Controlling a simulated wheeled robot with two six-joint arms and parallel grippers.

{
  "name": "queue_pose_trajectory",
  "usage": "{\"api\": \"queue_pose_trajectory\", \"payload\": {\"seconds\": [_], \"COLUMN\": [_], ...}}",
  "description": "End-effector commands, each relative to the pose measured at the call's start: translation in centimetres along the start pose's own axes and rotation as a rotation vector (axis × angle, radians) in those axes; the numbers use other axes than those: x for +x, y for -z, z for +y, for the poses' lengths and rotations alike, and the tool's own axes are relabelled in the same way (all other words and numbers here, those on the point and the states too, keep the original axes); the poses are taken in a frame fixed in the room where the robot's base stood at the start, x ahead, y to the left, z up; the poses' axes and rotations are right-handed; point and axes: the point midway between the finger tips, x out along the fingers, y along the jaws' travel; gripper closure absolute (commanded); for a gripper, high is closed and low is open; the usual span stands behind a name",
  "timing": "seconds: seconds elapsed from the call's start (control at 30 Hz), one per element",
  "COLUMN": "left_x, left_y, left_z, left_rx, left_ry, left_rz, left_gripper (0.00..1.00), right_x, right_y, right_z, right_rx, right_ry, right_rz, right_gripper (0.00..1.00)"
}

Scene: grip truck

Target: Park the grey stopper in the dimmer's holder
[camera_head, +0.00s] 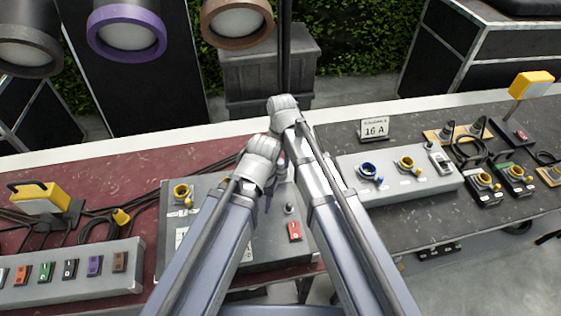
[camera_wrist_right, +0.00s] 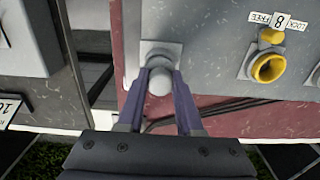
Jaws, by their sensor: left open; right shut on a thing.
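The grey stopper (camera_wrist_right: 160,82) shows in the right wrist view as a rounded grey knob between the two purple fingers of my right gripper (camera_wrist_right: 161,76). The gripper is shut on it. The stopper is at a square grey holder (camera_wrist_right: 147,46) near the edge of the grey dimmer box (camera_wrist_right: 209,38); I cannot tell how deep it sits. In the head view the dimmer (camera_head: 255,252) stands on the middle table, and my right gripper (camera_head: 281,158) is at its far side, mostly hidden. My left gripper (camera_head: 266,192) is open, lower and beside the right one; its fingers are largely hidden.
The dimmer carries a yellow socket (camera_head: 182,193) and a red switch (camera_head: 293,231). A grey box with coloured switches (camera_head: 75,274) is at left. A grey socket box (camera_head: 395,178) and a "16 A" sign (camera_head: 374,129) stand at right. Dark cables lie on the red tabletop (camera_head: 130,180).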

Motion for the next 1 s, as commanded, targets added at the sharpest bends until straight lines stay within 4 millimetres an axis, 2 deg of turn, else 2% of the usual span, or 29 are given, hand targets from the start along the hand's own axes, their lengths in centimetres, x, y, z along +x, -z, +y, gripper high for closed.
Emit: {"api": "queue_pose_trajectory", "payload": {"seconds": [0.17,0.2,0.5,0.67,0.87,1.0], "left_x": [0.4,0.4,0.32,0.32,0.32,0.32], "left_y": [0.02,0.02,0.02,0.02,0.02,0.02], "left_z": [0.04,0.04,0.03,0.03,0.03,0.03], "left_rx": [0.0,0.0,0.0,0.0,0.0,0.0], "left_ry": [0.0,0.0,0.0,0.0,0.0,0.0], "left_rz": [0.0,0.0,0.0,0.0,0.0,0.0], "left_gripper": [0.5,0.5,0.5,0.5,0.5,0.5], "right_x": [0.41,0.4,0.32,0.32,0.33,0.33], "right_y": [0.0,0.0,0.0,0.0,0.0,0.0], "right_z": [0.0,0.01,0.0,0.0,0.0,0.0], "right_rx": [0.0,0.0,0.0,0.0,0.0,0.0], "right_ry": [0.0,0.0,0.0,0.0,0.0,0.0], "right_rz": [0.0,0.0,0.0,0.0,0.0,0.0], "right_gripper": [1.0,0.64,0.3,0.3,0.1,0.1]}}
